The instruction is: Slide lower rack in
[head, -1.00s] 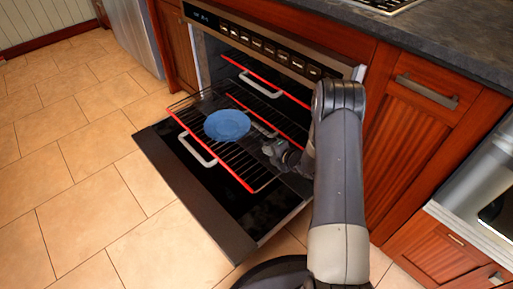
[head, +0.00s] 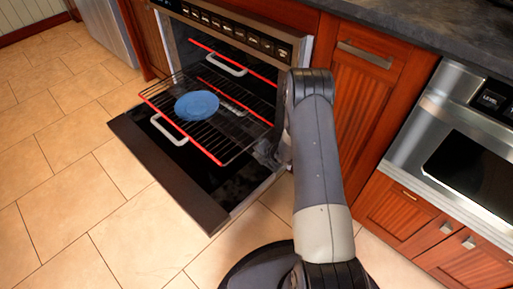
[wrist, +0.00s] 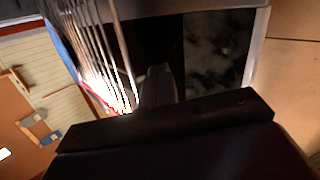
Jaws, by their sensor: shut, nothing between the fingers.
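A wire rack with a red front bar (head: 180,129) and a white handle (head: 168,130) is pulled out of the oven, above the open door. A blue plate (head: 197,105) lies on it. Another red-edged rack (head: 225,64) is inside, higher up; a further red bar shows behind the plate. I cannot tell how that bar's rack sits. My gripper is mostly hidden behind my arm in the head view, near the pulled-out rack's right side. In the wrist view my gripper (wrist: 157,85) is shut and empty, close beside the rack wires (wrist: 100,50); contact is unclear.
The open oven door (head: 170,172) lies flat under the pulled-out rack. Wooden cabinets (head: 353,110) and a second steel appliance (head: 465,150) stand to the right. The tiled floor (head: 60,190) in front and left is clear.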

